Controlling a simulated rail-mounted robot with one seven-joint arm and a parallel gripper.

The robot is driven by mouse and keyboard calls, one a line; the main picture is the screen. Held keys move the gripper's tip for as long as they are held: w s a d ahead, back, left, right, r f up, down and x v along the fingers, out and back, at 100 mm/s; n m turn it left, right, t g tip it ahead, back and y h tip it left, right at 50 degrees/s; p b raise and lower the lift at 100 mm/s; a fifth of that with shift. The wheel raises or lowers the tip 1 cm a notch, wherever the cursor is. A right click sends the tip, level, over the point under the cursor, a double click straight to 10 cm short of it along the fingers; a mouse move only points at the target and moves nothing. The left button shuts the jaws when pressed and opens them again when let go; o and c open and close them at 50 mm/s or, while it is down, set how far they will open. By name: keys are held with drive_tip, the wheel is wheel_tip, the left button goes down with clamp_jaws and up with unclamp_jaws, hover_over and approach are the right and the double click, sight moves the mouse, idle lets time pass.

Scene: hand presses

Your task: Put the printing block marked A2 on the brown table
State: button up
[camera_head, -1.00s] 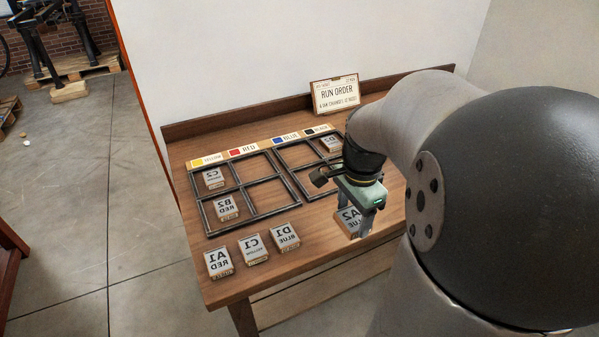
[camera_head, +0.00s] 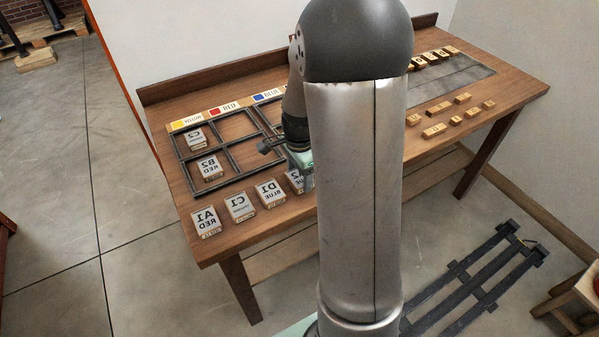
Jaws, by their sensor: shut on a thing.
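The printing block marked A2 (camera_head: 295,182) is at the right end of the front row on the brown wooden table (camera_head: 178,198). Only its left part shows; my arm hides the rest. My gripper (camera_head: 302,168) is right at the block, coming from above, and is shut on it. The fingers are mostly hidden behind my arm. I cannot tell whether the block touches the table top.
Blocks A1 (camera_head: 206,221), C1 (camera_head: 239,206) and D1 (camera_head: 269,193) stand left of A2. Behind them is a dark divided frame (camera_head: 222,182) holding blocks C2 (camera_head: 194,138) and B2 (camera_head: 209,167). Small wooden pieces (camera_head: 434,131) lie at the right.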

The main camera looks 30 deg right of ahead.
sight(300, 177)
drive_tip(key=shift+f, duration=0.2)
drive_tip(key=o, duration=1)
drive_tip(key=shift+o, duration=0.2)
drive_tip(key=shift+r, duration=0.15)
wheel_tip(300, 177, up, 12)
